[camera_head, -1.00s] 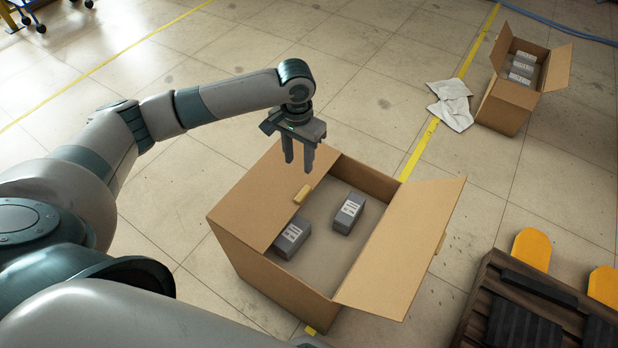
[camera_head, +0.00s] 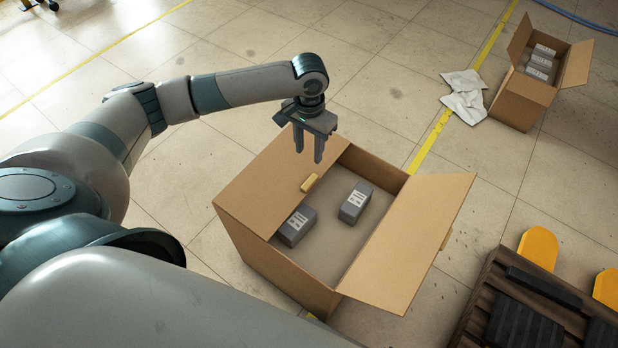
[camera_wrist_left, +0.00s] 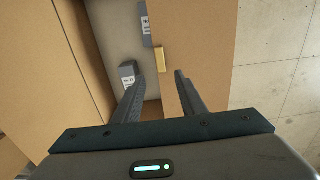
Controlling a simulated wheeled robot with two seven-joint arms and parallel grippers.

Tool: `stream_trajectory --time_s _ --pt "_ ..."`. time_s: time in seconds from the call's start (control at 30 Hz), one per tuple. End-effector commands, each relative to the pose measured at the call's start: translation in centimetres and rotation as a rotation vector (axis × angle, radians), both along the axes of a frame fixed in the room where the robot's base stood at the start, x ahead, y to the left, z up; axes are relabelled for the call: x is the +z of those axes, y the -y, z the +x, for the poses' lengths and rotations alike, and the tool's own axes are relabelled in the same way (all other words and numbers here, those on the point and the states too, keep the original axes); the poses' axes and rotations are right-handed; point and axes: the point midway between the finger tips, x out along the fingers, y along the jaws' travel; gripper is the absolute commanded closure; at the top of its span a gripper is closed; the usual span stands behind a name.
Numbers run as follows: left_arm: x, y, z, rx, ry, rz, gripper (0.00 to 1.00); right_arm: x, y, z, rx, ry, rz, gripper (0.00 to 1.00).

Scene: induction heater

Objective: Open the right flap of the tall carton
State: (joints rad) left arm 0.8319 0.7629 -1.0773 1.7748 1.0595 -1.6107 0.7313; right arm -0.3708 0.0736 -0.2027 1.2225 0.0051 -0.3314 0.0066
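The tall carton (camera_head: 285,283) stands open-topped on the floor in the middle of the head view. Its right flap (camera_head: 415,240) is swung outward and slopes away to the right, with a small tan tab (camera_head: 446,240) on its outer edge. Its left flap (camera_head: 262,180) lies over the left part of the opening, with a tan tab (camera_head: 310,183) at its inner edge. My left gripper (camera_head: 308,157) is open and empty above the left flap, behind that tab. In the left wrist view the open fingers (camera_wrist_left: 160,78) point toward the tab (camera_wrist_left: 160,60). My right gripper is not visible.
Two grey labelled boxes (camera_head: 355,202) (camera_head: 297,226) lie inside the carton. A smaller open carton (camera_head: 524,100) with several grey boxes and a crumpled white cloth (camera_head: 464,96) are at the back right. A dark slatted pallet (camera_head: 490,290) with yellow pieces is at the lower right.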

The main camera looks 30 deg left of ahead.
Motion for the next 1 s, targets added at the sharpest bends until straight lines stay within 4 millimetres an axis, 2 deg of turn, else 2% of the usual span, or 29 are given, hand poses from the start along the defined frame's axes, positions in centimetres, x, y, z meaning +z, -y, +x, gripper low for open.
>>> stream_trajectory --time_s 0.6,0.8,1.0 --pt "-11.0 0.0 0.0 0.001 -0.002 0.001 0.62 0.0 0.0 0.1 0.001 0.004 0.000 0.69" --pt "-13.4 0.0 0.0 -0.001 -0.002 0.000 0.62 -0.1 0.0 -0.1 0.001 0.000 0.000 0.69" --pt "-14.4 0.0 0.0 -0.001 -0.001 0.000 0.62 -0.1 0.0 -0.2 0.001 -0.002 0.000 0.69"
